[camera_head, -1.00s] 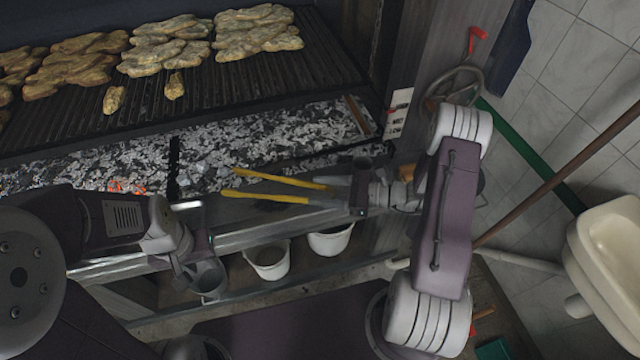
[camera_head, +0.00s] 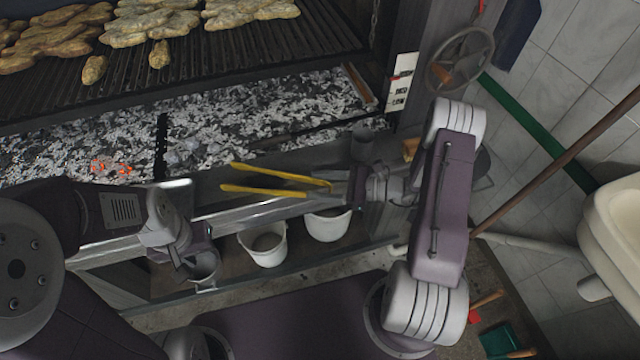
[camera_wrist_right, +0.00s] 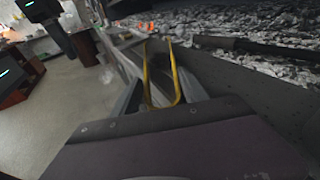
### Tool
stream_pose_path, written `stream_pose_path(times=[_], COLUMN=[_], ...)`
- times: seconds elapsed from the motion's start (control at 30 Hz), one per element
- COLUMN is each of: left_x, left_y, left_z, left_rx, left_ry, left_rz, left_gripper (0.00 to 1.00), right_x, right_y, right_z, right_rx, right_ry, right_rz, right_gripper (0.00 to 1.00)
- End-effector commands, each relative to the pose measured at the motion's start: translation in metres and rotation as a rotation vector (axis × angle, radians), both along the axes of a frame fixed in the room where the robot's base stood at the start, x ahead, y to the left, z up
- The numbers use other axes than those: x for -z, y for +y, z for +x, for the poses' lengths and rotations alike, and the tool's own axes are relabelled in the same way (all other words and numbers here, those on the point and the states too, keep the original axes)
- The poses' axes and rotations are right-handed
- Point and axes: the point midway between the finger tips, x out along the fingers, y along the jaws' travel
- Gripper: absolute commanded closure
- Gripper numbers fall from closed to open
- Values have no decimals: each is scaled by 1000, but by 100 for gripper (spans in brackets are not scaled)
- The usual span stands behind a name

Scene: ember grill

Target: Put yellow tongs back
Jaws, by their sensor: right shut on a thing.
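The yellow tongs (camera_head: 265,191) are held in my right gripper (camera_head: 345,186) above the metal front ledge of the grill. Their two yellow arms point left in the head view and meet at a bend close to the fingers. In the right wrist view the tongs (camera_wrist_right: 175,83) stick out ahead from between the fingers. My right gripper is shut on them.
A grey metal cup (camera_head: 363,143) stands on the ledge just behind my right gripper. Ash and coals (camera_head: 235,115) lie beyond, with glowing embers at left. Meat sits on the grate (camera_head: 250,45). White buckets (camera_head: 264,246) stand below the ledge. A sink (camera_head: 612,225) is at right.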

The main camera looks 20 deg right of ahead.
Motion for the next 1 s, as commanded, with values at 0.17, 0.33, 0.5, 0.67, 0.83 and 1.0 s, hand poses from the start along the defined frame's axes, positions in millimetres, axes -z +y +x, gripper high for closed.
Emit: stream_pose_path(times=[0.17,0.33,0.5,0.67,0.83,1.0], left_x=[0,0,0,0,2,5], left_y=[0,0,0,0,0,0], left_z=[0,0,0,0,0,0], left_rx=[0,0,0,0,0,0], left_ry=[0,0,0,0,0,0], left_rz=[0,0,0,0,0,0], left_gripper=[64,64,64,64,64,64], right_x=[-1,-1,-1,-1,-2,-8], right_y=[0,0,0,0,-12,-47], right_z=[0,0,0,0,-5,-21], right_rx=[0,0,0,0,5,7], right_ry=[0,0,0,0,0,-2], right_rz=[1,1,1,1,0,-1], right_gripper=[50,45,23,23,23,23])
